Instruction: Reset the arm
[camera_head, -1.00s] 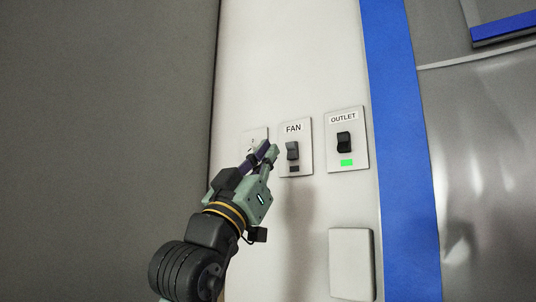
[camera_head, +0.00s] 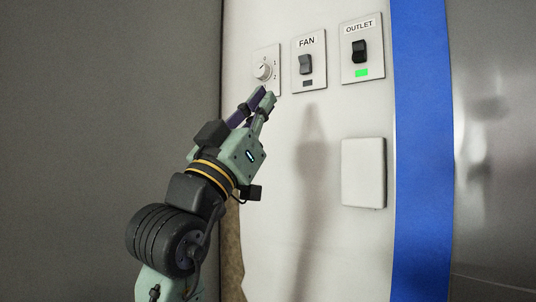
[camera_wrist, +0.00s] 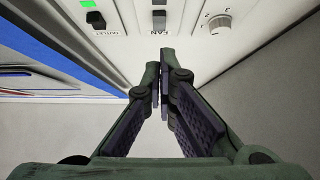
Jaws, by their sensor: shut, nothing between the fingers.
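My gripper (camera_head: 262,101) is shut and empty in the head view, raised in front of the white wall panel and just below the dial plate. Its fingers also show close together in the wrist view (camera_wrist: 161,88). The round dial (camera_head: 264,72) sits on a plate at the left of the row. The FAN switch (camera_head: 306,64) is to its right, with a dark indicator under it. The OUTLET switch (camera_head: 360,51) is furthest right, with a lit green indicator (camera_head: 362,73). I cannot tell the exact gap between the fingertips and the panel.
A blank white plate (camera_head: 363,172) is on the panel below the switches. A blue vertical strip (camera_head: 421,150) and a shiny metal surface (camera_head: 500,180) stand at the right. A plain grey surface (camera_head: 100,100) fills the left.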

